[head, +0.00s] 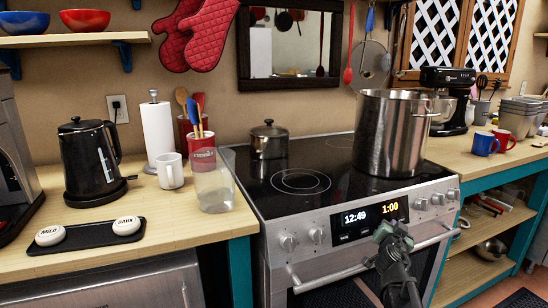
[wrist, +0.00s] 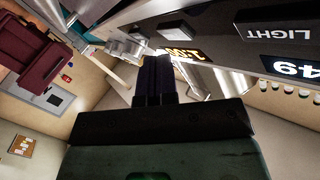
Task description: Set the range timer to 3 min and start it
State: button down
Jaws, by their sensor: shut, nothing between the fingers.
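The range (head: 300,208) has a dark control panel on its front with two readouts. The left readout (head: 355,217) shows 12:49 in white, and the timer readout (head: 390,209) shows 1:00 in yellow. My gripper (head: 390,230) is shut and empty, just in front of the panel below the timer readout. In the wrist view the panel is upside down; my gripper's fingers (wrist: 154,70) reach toward it beside the partly covered yellow timer digits (wrist: 184,54). A button marked LIGHT (wrist: 278,33) shows there. I cannot tell whether the fingertips touch a button.
Knobs (head: 288,242) flank the panel, with more on the right (head: 437,199). The oven handle (head: 340,276) runs below. A large pot (head: 392,135) and a small lidded pot (head: 269,140) stand on the cooktop. A clear pitcher (head: 215,185) stands on the left counter near the range.

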dwell(0.3)
jog(key=shift+w+a, duration=0.15)
jog(key=shift+w, duration=0.15)
jog(key=shift+w+a+b, duration=0.15)
jog(key=shift+w+b, duration=0.2)
jog(key=shift+w, duration=0.05)
dwell(0.5)
jog(key=shift+s+d+f, duration=0.15)
jog(key=shift+s, duration=0.25)
jog(key=shift+s+d+f, duration=0.1)
jog(key=shift+s+d, duration=0.05)
jog(key=shift+s, duration=0.25)
jog(key=s+d+r+p, duration=0.1)
jog(key=s+d+p, duration=0.1)
jog(key=s, duration=0.3)
jog(key=shift+d+r, duration=0.2)
jog(key=shift+r, duration=0.2)
